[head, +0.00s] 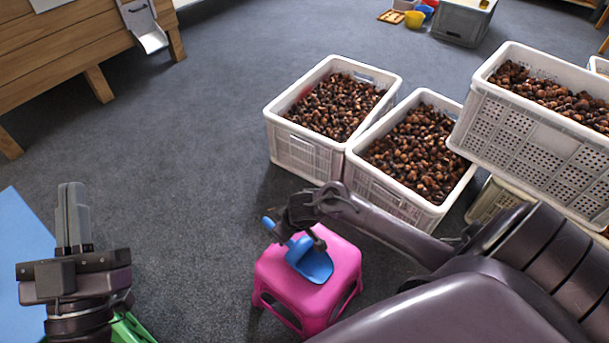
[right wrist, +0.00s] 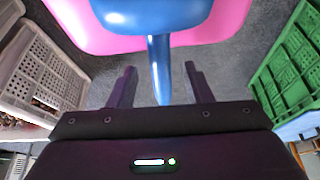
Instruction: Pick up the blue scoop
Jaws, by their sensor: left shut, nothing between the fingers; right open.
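The blue scoop (head: 314,265) lies on the pink stool (head: 342,258), its handle reaching out past the stool's upper left edge. My right gripper (head: 298,236) is over the scoop's handle, partly hiding it. In the right wrist view, the blue scoop (right wrist: 155,18) shows at the top, and its handle runs down between the two parted fingers of my right gripper (right wrist: 160,72), with a gap on each side. My left gripper (head: 72,192) is shut and empty at the lower left, well apart from the scoop.
Two white crates of chestnuts (head: 300,152) stand on the floor behind the stool; another (head: 520,130) sits raised at the right. A green crate (right wrist: 290,70) shows in the right wrist view. A wooden bench (head: 60,45) is upper left. The grey floor between is clear.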

